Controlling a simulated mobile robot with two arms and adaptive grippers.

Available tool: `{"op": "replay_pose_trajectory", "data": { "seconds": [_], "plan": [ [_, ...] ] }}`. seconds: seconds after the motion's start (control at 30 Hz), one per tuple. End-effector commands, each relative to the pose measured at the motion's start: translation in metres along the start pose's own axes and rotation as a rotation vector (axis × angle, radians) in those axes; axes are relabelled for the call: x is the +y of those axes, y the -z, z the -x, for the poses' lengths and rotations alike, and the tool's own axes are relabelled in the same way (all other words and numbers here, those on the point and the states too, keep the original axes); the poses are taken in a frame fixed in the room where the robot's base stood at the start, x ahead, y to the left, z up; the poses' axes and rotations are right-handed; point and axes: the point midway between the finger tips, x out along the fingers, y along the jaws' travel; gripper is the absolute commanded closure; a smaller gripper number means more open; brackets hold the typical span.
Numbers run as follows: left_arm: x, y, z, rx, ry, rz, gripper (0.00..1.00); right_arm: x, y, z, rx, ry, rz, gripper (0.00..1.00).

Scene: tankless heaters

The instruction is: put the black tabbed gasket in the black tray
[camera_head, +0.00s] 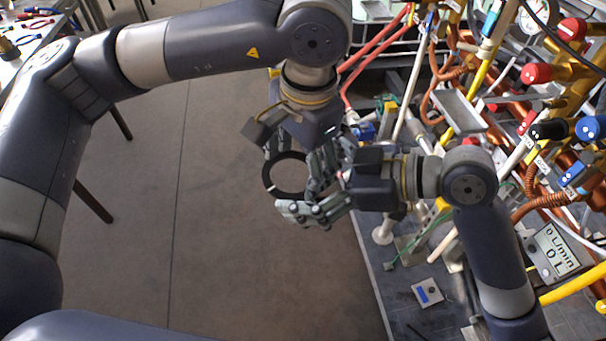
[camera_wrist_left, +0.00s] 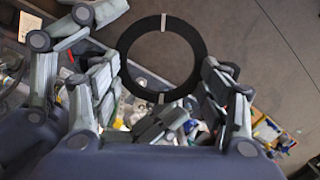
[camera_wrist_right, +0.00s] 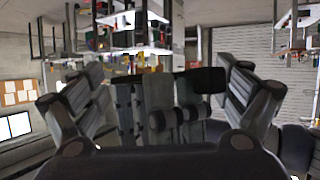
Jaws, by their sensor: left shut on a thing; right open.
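The black gasket is a flat ring with small pale marks; the head view shows it (camera_head: 268,178) near the middle, over the floor. It also shows in the left wrist view (camera_wrist_left: 131,42). My left gripper (camera_head: 299,155) is shut on the gasket, above it in the head view. My right gripper (camera_head: 303,187) is open, with its fingers around the gasket's right side; I cannot tell whether they touch it. In the right wrist view, a dark edge of the gasket (camera_wrist_right: 207,80) shows between the open fingers, beside my left gripper's fingers. I cannot make out the black tray.
A crowded bench with copper pipes, hoses, red valve knobs (camera_head: 536,73) and a flow display (camera_head: 556,250) fills the right side. A small metal tray (camera_head: 460,110) stands among the pipes. A table with tools (camera_head: 30,40) is at the upper left. The floor (camera_head: 220,250) between is clear.

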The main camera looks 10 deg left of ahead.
Motion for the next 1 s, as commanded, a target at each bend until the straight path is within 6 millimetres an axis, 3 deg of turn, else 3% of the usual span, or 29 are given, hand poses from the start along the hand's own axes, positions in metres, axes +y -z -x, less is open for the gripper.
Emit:
{"op": "replay_pose_trajectory", "data": {
  "seconds": [0.03,0.2,0.4,0.43,0.53,1.0],
  "plan": [
    [0.0,0.0,0.0001,0.0,0.0,0.0,0.54,-0.0001,-0.0001,0.0001,0.0,0.0,0.0,0.1],
    [0.0001,0.0001,0.0001,0.0,0.0,0.0,0.54,-0.0001,-0.0002,0.0003,0.0,0.0,0.0,0.48],
    [0.0004,0.0001,0.0002,0.001,0.0,-0.003,0.54,-0.0006,-0.0002,0.0002,0.0,0.002,0.0,0.5],
    [0.0005,0.0001,0.0002,0.001,0.0,-0.004,0.29,-0.0007,-0.0001,0.0002,0.0,0.002,0.0,0.5],
    [0.0005,0.0001,0.0002,0.001,0.0,-0.003,0.08,-0.0008,-0.0001,0.0002,0.0,0.003,0.0,0.54],
    [-0.0001,0.0006,0.0047,0.002,0.0,0.0,0.08,-0.0001,-0.0005,0.0004,-0.001,0.001,0.0,0.54]
  ]
}}
